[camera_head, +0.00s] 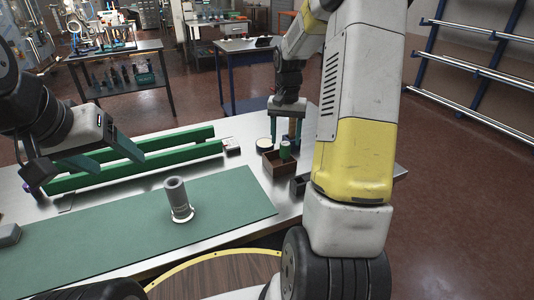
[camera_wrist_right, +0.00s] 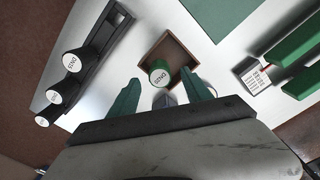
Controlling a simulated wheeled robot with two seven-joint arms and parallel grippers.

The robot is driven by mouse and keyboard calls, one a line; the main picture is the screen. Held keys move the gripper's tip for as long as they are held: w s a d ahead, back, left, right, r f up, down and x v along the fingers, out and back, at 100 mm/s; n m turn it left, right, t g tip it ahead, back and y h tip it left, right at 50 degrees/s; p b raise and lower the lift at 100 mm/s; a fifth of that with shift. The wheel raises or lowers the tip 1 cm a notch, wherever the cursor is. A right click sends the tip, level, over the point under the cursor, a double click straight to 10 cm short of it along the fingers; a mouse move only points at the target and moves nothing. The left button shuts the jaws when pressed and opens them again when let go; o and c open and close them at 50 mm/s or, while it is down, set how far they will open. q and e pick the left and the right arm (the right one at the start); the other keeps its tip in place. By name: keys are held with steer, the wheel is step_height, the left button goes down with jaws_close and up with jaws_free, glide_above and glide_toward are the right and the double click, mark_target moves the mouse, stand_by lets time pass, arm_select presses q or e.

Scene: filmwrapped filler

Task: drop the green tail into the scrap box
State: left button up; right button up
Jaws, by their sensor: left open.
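The green tail (camera_head: 285,150), a short cylinder with a white labelled end, is at the small brown scrap box (camera_head: 280,168). In the right wrist view the tail (camera_wrist_right: 159,74) overlaps the near left part of the box (camera_wrist_right: 181,45); whether it rests inside or is just above the floor, I cannot tell. My right gripper (camera_head: 285,141) is above the box, pointing down. Its fingers (camera_wrist_right: 160,76) stand wide apart on either side of the tail, with gaps. My left gripper (camera_head: 120,168) is open and empty at the left, by the long green bars.
A dark rack (camera_wrist_right: 88,72) with labelled round pieces stands beside the box. A grey cylinder (camera_head: 177,195) stands upright on the green mat (camera_head: 110,245). Two long green bars (camera_head: 150,172) lie behind the mat. A small labelled block (camera_head: 231,147) is near their right end.

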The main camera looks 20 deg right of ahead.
steer(key=shift+r, duration=0.1)
step_height(320, 180, up, 8)
steer(key=shift+f, duration=0.2)
stand_by(0.3)
steer(key=s+a+r+n+t, duration=0.3)
steer(key=s+a+r, duration=0.55)
steer(key=s, duration=0.35)
steer(key=s+a+n+t+y, duration=0.2)
steer(key=s+a+t, duration=0.1)
steer(key=s, duration=0.8)
steer(key=shift+a+n, duration=0.4)
steer(key=shift+a, duration=0.25)
steer(key=shift+d+r, duration=0.1)
steer(key=shift+d, duration=0.05)
stand_by(0.3)
